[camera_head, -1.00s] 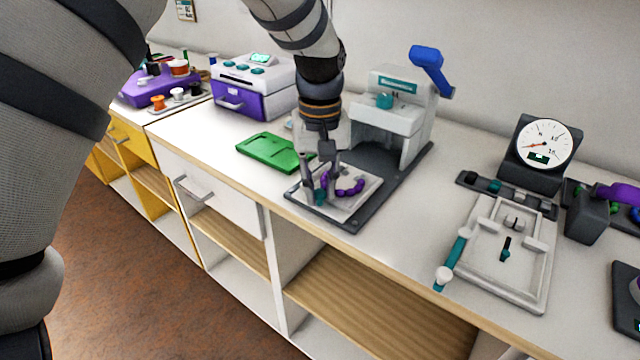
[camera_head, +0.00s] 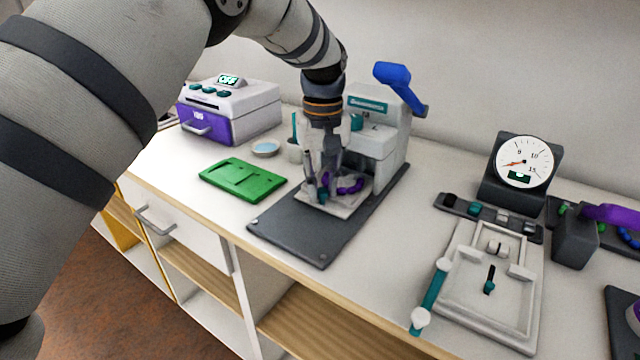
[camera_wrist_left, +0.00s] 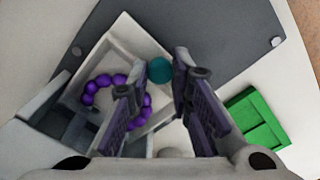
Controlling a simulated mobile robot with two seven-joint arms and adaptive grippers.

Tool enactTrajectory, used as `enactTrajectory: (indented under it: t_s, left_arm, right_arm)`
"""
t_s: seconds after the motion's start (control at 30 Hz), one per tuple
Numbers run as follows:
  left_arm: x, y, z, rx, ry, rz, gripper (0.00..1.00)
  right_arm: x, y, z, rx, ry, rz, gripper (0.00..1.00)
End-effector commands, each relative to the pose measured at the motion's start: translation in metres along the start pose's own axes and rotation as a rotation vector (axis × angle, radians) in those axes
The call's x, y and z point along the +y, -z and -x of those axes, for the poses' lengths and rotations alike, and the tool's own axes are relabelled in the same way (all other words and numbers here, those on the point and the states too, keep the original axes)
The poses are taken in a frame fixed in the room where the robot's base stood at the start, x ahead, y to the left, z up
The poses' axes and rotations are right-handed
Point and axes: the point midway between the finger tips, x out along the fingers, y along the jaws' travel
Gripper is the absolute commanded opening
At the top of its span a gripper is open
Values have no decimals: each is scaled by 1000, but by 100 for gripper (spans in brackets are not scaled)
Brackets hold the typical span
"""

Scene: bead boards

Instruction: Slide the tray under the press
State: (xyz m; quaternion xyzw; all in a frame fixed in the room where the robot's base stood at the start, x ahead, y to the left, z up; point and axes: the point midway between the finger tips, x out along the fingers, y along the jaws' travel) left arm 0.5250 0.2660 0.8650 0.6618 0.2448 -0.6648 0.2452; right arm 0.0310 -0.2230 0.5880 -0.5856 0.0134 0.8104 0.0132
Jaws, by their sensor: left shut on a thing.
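The white tray (camera_head: 342,209) lies on the dark base plate (camera_head: 288,236) of the press (camera_head: 390,135), with its far part close to the press column. A curved row of purple beads (camera_head: 349,186) lies in it; the beads and tray also show in the left wrist view (camera_wrist_left: 128,42). My left gripper (camera_head: 322,196) points down at the tray's near left side, shut on the tray's teal knob (camera_wrist_left: 159,69). The press has a blue lever (camera_head: 398,85), raised. My arm hides part of the press head. My right gripper is not in view.
A green board (camera_head: 243,180) lies left of the base plate. A small bowl (camera_head: 265,148) and a purple-and-white machine (camera_head: 230,108) stand behind it. At right are a white frame jig (camera_head: 487,300) and a dial gauge (camera_head: 523,160). The front of the base plate is clear.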

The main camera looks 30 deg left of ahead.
Motion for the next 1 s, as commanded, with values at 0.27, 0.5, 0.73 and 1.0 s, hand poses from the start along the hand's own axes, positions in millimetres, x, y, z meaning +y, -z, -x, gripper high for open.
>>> enactTrajectory:
  t_s: [0.27,0.5,0.73,1.0]
  left_arm:
    - [2,3,4,15,-9,-1,40]
    - [1,2,3,10,-6,-1,40]
    - [2,3,39,14,-8,-1,40]
    - [2,2,105,13,-8,-2,40]
  right_arm:
    - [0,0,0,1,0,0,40]
    - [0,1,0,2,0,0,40]
    - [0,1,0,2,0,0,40]
    - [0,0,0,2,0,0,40]
